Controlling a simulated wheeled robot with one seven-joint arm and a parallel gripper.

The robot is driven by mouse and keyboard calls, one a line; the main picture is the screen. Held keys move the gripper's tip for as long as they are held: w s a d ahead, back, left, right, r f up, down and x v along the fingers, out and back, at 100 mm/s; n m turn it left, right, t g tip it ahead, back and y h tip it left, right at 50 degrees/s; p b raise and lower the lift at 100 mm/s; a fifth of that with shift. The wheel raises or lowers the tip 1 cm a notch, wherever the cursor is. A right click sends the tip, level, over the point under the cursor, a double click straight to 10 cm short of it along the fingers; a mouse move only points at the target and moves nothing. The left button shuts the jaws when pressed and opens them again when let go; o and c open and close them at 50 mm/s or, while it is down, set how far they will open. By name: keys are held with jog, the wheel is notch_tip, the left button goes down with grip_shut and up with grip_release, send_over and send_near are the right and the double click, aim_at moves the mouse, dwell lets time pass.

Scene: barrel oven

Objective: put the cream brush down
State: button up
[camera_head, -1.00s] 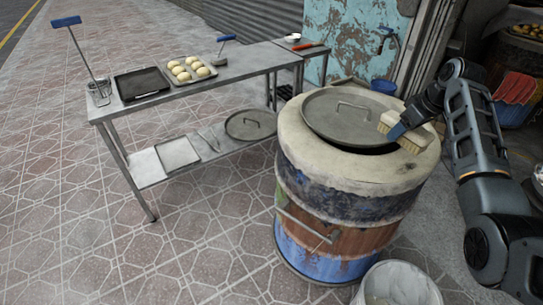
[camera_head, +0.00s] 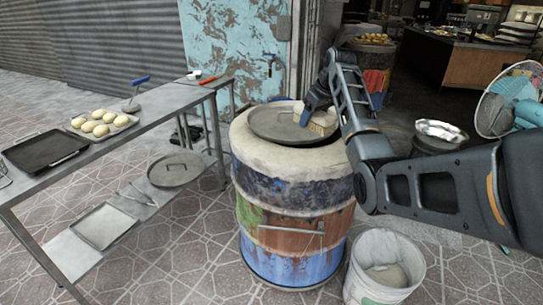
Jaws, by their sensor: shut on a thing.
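The cream brush (camera_head: 321,124) is above the right side of the barrel oven's top, over the edge of the round metal lid (camera_head: 270,124). My gripper (camera_head: 309,112) is shut on the brush, with cream parts showing on both sides of the blue fingers. I cannot tell whether the brush touches the lid. The barrel oven (camera_head: 295,200) stands upright with a pale rim, and the lid sits on it a little off centre, leaving a dark gap at the front right.
A metal table (camera_head: 160,108) at left holds a tray of dough balls (camera_head: 97,124), a black tray (camera_head: 42,152) and a blue-handled tool (camera_head: 136,90). Its lower shelf holds another lid (camera_head: 176,169). A white bucket (camera_head: 384,268) stands front right. A fan (camera_head: 513,100) is far right.

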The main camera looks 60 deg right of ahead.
jog(key=p, duration=0.1)
send_over(280, 155)
jog(key=s, duration=0.1)
jog(key=f, duration=0.5)
jog(key=shift+s+a+f, duration=0.1)
jog(key=shift+s+f, duration=0.1)
jog(key=shift+f, duration=0.2)
jog(key=shift+f+p, duration=0.3)
jog(key=shift+f, duration=1.7)
jog(key=shift+f, duration=0.15)
jog(key=o, duration=1)
jog(key=shift+a+f, duration=0.15)
jog(key=shift+r, duration=0.3)
jog(key=v, duration=1.2)
